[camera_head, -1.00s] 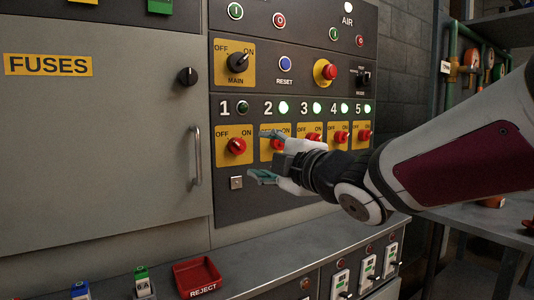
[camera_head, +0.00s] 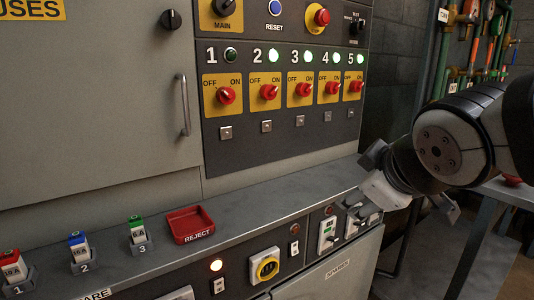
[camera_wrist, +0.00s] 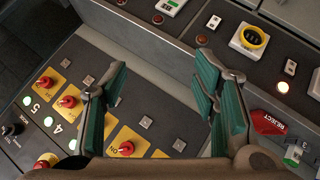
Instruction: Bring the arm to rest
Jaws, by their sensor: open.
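My arm reaches in from the right in the head view. My gripper (camera_head: 384,190) is low at its end, in front of the right part of the console ledge (camera_head: 255,185), and the forearm hides part of the background. In the wrist view my gripper (camera_wrist: 162,85) has its two teal-padded fingers well apart, with nothing between them. The panel with red rotary switches (camera_head: 269,91) is to the left of and above my gripper in the head view, clear of it.
Numbered fuses (camera_head: 78,246) and a red reject tray (camera_head: 190,223) stand on the ledge at left. A yellow-ringed switch (camera_head: 265,267) is on the lower front. A grey table (camera_head: 505,192) is at right. The lamps over switches 2 to 5 glow green; lamp 1 is dark.

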